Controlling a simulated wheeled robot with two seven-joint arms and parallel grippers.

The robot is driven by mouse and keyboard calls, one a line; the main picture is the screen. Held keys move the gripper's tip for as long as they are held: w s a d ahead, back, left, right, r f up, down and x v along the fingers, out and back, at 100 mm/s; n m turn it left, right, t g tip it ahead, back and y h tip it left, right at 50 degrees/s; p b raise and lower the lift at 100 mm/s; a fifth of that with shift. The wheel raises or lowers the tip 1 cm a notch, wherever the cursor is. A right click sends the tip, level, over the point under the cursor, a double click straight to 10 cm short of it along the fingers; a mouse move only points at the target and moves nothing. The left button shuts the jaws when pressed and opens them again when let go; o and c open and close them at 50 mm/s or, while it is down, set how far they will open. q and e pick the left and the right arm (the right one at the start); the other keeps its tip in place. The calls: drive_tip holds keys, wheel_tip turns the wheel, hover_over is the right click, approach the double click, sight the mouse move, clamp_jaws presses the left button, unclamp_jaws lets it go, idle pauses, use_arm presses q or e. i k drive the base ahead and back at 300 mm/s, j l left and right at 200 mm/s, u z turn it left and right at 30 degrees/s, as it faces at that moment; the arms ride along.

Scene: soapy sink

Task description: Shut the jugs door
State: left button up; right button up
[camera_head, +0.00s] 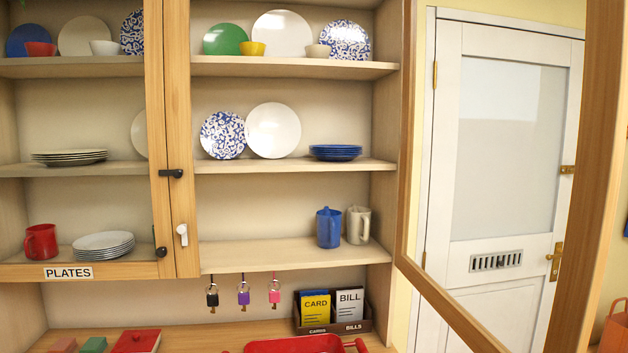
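A wood-framed door stands swung open at the right of the head view, its outer upright (585,180) near the right edge and its lower rail (455,308) slanting down and right. It is hinged at the right side of the right cupboard section, whose front is open. No label shows on this door. On that section's lowest shelf stand a blue jug (328,228) and a cream jug (358,225), side by side. Neither of my grippers is in view.
The left cupboard door, labelled PLATES (68,273), is closed, with a black latch (171,173). Keys (243,293) hang below the shelves. A card box (333,312) and a red tray (300,344) sit on the counter. A white door (505,180) stands behind the open cupboard door.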

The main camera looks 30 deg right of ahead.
sight(603, 120)
drive_tip(key=k+l, duration=0.1)
drive_tip(key=l, duration=0.8)
drive_tip(key=k+l, duration=0.15)
drive_tip(key=l, duration=0.75)
drive_tip(key=k+l+z, duration=0.1)
drive_tip(key=l, duration=0.75)
